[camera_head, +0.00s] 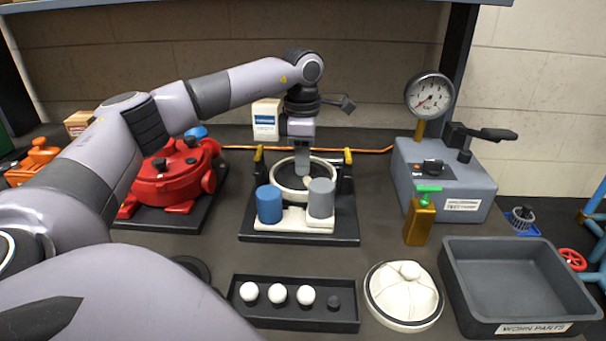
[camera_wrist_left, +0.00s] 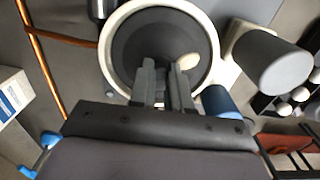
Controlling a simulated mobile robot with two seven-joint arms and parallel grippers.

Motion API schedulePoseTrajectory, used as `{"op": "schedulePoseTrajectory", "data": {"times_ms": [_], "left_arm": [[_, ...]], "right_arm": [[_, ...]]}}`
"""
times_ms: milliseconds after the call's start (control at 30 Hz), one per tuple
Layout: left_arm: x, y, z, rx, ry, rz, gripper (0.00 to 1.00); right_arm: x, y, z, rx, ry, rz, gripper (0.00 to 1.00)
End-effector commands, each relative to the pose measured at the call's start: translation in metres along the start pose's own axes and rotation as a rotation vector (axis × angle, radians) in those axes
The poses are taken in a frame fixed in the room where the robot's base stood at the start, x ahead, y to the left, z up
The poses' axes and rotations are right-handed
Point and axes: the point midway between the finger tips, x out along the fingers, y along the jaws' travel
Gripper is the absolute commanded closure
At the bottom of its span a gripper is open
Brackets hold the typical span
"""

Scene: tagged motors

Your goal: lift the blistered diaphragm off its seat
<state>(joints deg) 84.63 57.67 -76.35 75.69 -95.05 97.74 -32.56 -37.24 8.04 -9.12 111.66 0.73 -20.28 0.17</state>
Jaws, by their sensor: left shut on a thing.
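The dark round diaphragm (camera_head: 288,181) lies inside a white ring-shaped seat (camera_head: 279,192) on the middle fixture. A pale rounded bump, likely the blister, shows on it. The wrist view shows the dark disc (camera_wrist_left: 140,45) within the white rim (camera_wrist_left: 107,62), with the bump (camera_wrist_left: 187,62) beside my fingers. My left gripper (camera_head: 302,174) points straight down into the ring from above. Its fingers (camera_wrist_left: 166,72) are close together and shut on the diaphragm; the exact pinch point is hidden. I cannot see a gap between disc and seat. My right gripper is not in view.
A blue cylinder (camera_head: 269,204) and a grey cylinder (camera_head: 321,198) stand just in front of the ring. Yellow-tipped black clamps flank it. A worn parts tray (camera_head: 451,266), white cover (camera_head: 404,292), ball tray (camera_head: 292,320), gauge box (camera_head: 466,187) and red housing (camera_head: 172,188) surround it.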

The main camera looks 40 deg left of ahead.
Motion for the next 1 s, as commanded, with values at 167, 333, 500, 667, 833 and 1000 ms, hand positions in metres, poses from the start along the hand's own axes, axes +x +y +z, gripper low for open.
{"op": "schedulePoseTrajectory", "data": {"times_ms": [167,333,500,667,833,1000], "left_arm": [[0.007,-0.001,-0.002,0.0,0.012,-0.006,1.0],[0.002,-0.001,-0.002,0.0,0.013,-0.007,1.0],[-0.02,0.0,-0.001,0.0,0.008,-0.003,1.0],[-0.059,0.0,0.0,0.0,0.003,-0.001,1.0],[-0.114,0.0,0.001,0.001,0.002,0.0,1.0],[-0.163,0.0,0.001,-0.001,0.004,0.0,1.0]], "right_arm": [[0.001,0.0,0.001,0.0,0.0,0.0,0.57],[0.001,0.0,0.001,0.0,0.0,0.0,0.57],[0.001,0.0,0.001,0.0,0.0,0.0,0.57],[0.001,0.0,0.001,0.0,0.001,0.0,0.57],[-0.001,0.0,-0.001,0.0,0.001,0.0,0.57],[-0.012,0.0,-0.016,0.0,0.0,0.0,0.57]]}}
